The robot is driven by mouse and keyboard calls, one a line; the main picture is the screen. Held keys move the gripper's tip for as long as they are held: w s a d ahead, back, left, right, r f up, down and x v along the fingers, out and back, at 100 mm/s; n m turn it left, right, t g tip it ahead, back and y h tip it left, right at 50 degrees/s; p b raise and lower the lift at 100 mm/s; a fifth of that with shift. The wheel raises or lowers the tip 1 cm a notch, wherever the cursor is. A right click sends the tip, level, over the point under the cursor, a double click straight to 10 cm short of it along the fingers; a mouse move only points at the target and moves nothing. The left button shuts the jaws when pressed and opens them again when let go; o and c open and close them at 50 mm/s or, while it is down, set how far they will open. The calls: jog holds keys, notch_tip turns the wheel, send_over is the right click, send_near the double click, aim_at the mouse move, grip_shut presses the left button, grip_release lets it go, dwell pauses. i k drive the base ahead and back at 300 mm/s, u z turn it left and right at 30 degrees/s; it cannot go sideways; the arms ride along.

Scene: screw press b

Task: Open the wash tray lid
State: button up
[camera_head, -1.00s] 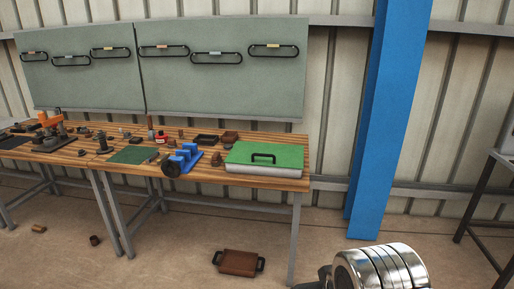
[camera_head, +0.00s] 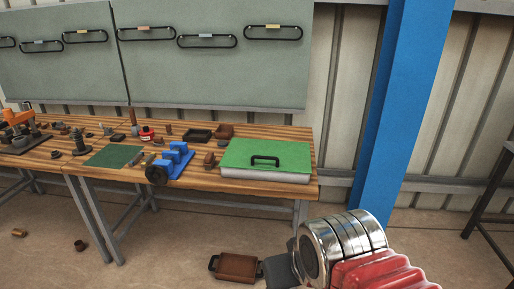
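The wash tray (camera_head: 262,175) stands at the right end of the wooden workbench, with its green lid (camera_head: 237,154) lying flat and closed on top. A black bar handle (camera_head: 265,160) rises from the lid. My arm shows at the lower right as a silver and red part, below and to the right of the tray and apart from it. The fingertips of my gripper cannot be made out. The inside of the tray is hidden under the lid.
A blue vise-like fixture (camera_head: 176,162) stands left of the tray on the workbench (camera_head: 213,184). Small dark trays (camera_head: 197,135) sit behind. A brown tray with black handles (camera_head: 237,267) lies on the floor. A blue column (camera_head: 405,110) stands to the right.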

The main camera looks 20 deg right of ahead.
aim_at(294, 156)
jog(key=u, duration=0.2)
jog(key=i, duration=1.6)
jog(key=u, duration=0.2)
